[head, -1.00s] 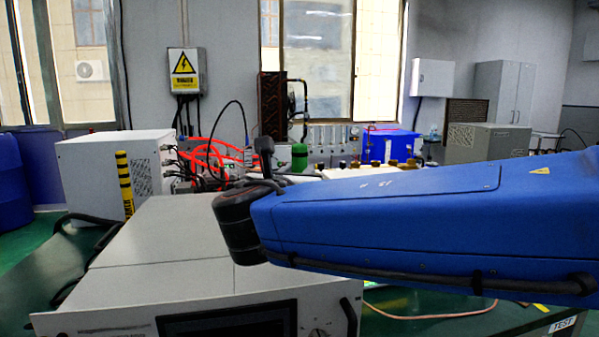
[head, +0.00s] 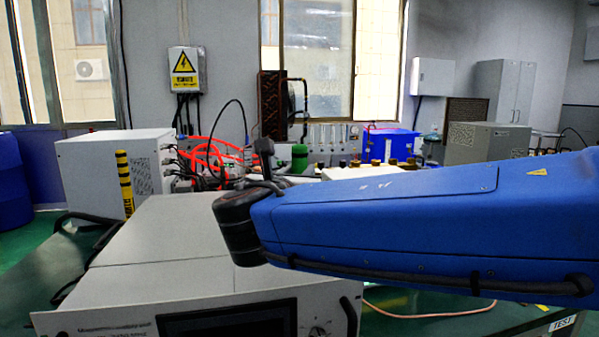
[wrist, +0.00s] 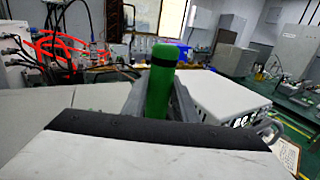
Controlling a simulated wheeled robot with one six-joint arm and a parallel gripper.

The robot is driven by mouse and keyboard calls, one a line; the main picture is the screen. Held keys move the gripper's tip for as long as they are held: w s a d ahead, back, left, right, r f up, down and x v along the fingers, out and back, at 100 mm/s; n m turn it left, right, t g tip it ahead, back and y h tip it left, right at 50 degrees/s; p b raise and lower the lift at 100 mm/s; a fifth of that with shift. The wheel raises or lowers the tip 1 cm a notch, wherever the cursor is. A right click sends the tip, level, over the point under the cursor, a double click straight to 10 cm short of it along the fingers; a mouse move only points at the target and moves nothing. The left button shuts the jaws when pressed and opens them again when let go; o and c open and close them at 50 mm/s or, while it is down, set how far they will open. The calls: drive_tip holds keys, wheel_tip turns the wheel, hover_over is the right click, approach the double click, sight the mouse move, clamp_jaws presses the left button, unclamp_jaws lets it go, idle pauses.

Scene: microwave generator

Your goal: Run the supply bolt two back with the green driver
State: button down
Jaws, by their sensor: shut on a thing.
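The green driver (wrist: 160,80) stands upright in the wrist view, with a dark band near its top. My gripper (wrist: 160,100) is shut on it, with one grey finger on each side. In the head view the green driver's top (head: 299,157) shows behind my blue arm, which hides the fingers. Several brass-coloured fittings (head: 392,163) stand in a row on a white block (head: 345,173) beyond my arm. I cannot tell which of them is supply bolt two. The driver's lower end is hidden in both views.
A grey cabinet unit (head: 170,230) with a front screen fills the near left. A white box (head: 112,170) stands behind it, with red hoses (head: 210,152) beside it. A blue case (head: 390,143) is at the back. A vented unit (wrist: 225,100) stands right of the driver.

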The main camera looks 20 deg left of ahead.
sight(300, 145)
drive_tip(key=shift+f, duration=0.5)
idle(0.7)
drive_tip(key=shift+r, duration=0.35)
idle(0.9)
drive_tip(key=shift+r, duration=4.55)
drive_tip(key=shift+s, duration=0.1)
